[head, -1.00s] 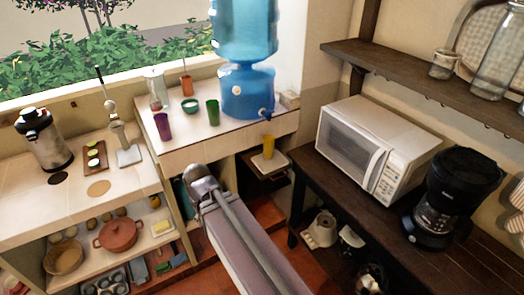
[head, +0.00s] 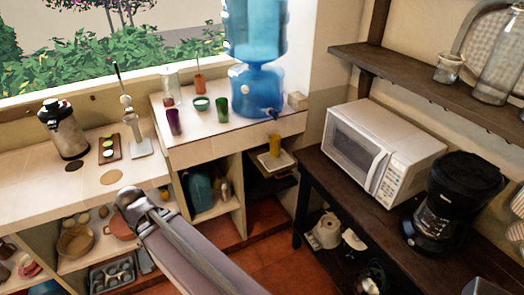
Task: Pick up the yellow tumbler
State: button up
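The yellow tumbler (head: 274,145) stands upright on a small light board or tray (head: 277,164) on a low shelf, below the counter that bears the blue water dispenser. It stands apart from my arm, whose grey link crosses the lower middle of the head view and ends at a rounded joint on the left. My gripper does not show in this view, so its position relative to the tumbler and its opening cannot be seen.
A purple tumbler (head: 173,121), a green tumbler (head: 222,110) and the blue water dispenser (head: 253,92) stand on the counter above. A microwave (head: 378,150) and coffee maker (head: 452,200) stand on the dark table at right. Red floor (head: 285,262) is clear between.

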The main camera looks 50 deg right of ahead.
aim_at(274, 139)
jog(key=u, duration=0.55)
jog(key=k, duration=0.95)
jog(key=z, duration=1.3)
jog(key=i, duration=0.95)
